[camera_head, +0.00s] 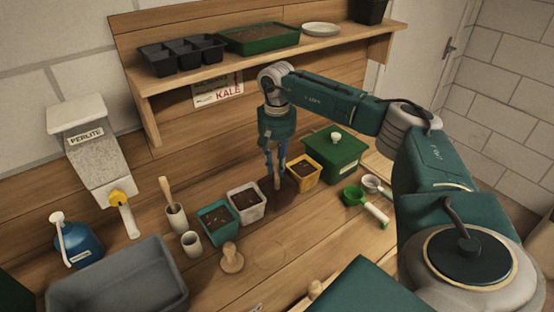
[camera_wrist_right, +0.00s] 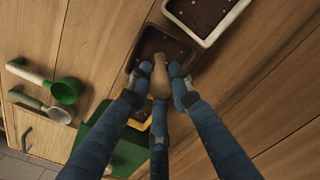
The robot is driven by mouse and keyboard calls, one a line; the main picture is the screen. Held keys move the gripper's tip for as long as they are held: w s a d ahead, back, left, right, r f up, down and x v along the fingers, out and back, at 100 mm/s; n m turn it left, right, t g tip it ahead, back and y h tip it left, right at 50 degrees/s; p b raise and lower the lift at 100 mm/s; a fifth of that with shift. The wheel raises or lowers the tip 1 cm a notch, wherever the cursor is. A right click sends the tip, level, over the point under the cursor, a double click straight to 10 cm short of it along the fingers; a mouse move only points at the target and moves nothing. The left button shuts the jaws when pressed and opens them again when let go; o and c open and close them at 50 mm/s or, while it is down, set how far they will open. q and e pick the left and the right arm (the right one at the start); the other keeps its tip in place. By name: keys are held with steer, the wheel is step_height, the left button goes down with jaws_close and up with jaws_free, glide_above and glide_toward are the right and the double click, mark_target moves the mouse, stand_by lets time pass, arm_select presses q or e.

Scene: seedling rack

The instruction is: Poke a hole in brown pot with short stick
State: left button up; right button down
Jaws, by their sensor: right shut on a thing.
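The brown pot (camera_head: 286,198) stands on the bench between a white pot and a yellow pot. In the right wrist view the brown pot (camera_wrist_right: 168,41) shows dark soil with pale specks. My right gripper (camera_head: 275,168) points down over this pot. It is shut on a short wooden stick (camera_head: 277,183), which points down at the soil. The stick's rounded light-wood end also shows in the right wrist view (camera_wrist_right: 160,76), between the blue fingers. Whether its tip is in the soil cannot be told. My left gripper is not in view.
The white pot (camera_head: 246,203), teal pot (camera_head: 217,224) and yellow pot (camera_head: 302,173) stand in a row with the brown one. A green lidded box (camera_head: 335,155) and scoops (camera_head: 367,205) lie right. A grey tub (camera_head: 118,280) stands front left. The front middle bench is mostly clear.

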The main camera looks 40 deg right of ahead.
steer(key=shift+f+b, duration=0.35)
steer(key=shift+f, duration=0.3)
steer(key=shift+r, duration=0.1)
stand_by(0.3)
steer(key=shift+r+p, duration=4.4)
steer(key=shift+r, duration=1.4)
